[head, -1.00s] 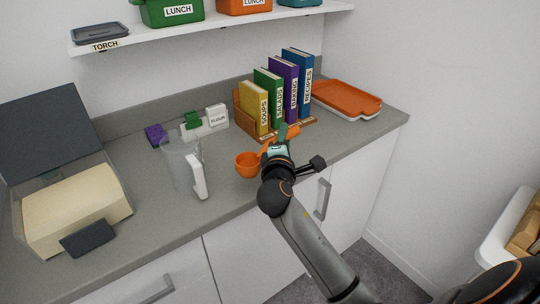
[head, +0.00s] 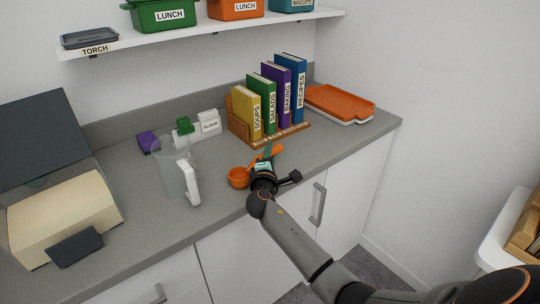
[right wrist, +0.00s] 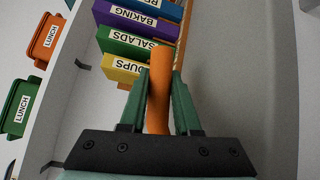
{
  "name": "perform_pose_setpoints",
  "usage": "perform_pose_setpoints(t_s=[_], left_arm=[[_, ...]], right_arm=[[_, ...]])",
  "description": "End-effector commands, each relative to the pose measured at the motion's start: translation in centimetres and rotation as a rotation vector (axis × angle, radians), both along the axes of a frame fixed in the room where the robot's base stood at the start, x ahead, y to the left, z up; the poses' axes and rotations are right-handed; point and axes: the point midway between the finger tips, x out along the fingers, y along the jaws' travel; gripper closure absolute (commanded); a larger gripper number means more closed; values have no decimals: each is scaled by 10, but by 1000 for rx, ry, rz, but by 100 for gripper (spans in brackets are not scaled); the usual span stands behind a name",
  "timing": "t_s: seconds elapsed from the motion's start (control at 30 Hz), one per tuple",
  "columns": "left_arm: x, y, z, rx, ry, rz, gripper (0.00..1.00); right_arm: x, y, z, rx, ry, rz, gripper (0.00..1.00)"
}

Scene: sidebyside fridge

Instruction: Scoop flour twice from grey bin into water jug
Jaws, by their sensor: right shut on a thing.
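My right gripper (head: 266,156) is shut on the handle of an orange scoop (head: 238,178). In the right wrist view, the orange handle (right wrist: 158,105) sits between the two green fingers. The scoop's round bowl is near the counter's front edge, right of the jug; I cannot tell whether it touches the counter or holds anything. The clear water jug (head: 172,165) stands upright on the counter, its white handle facing front right. My left gripper is not in view.
A book rack (head: 282,134) with several labelled books stands behind the gripper. An orange-topped tray (head: 340,103) lies to its right. A white FLOUR label (head: 209,124) and a purple block (head: 148,142) are behind the jug. A shelf (head: 200,37) with boxes runs above.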

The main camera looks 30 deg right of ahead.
Motion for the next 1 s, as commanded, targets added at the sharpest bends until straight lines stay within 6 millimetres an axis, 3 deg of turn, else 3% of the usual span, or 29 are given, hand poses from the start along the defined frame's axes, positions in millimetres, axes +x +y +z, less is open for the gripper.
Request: perform_pose_setpoints(t_s=[0.37,0.4,0.63,1.0], left_arm=[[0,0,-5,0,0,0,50],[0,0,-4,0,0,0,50],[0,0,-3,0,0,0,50],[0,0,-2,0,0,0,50]], right_arm=[[0,0,-5,0,-1,0,100],[0,0,-4,1,-1,0,67],[0,0,-4,1,-1,0,41],[-3,3,-4,0,-1,1,39]])
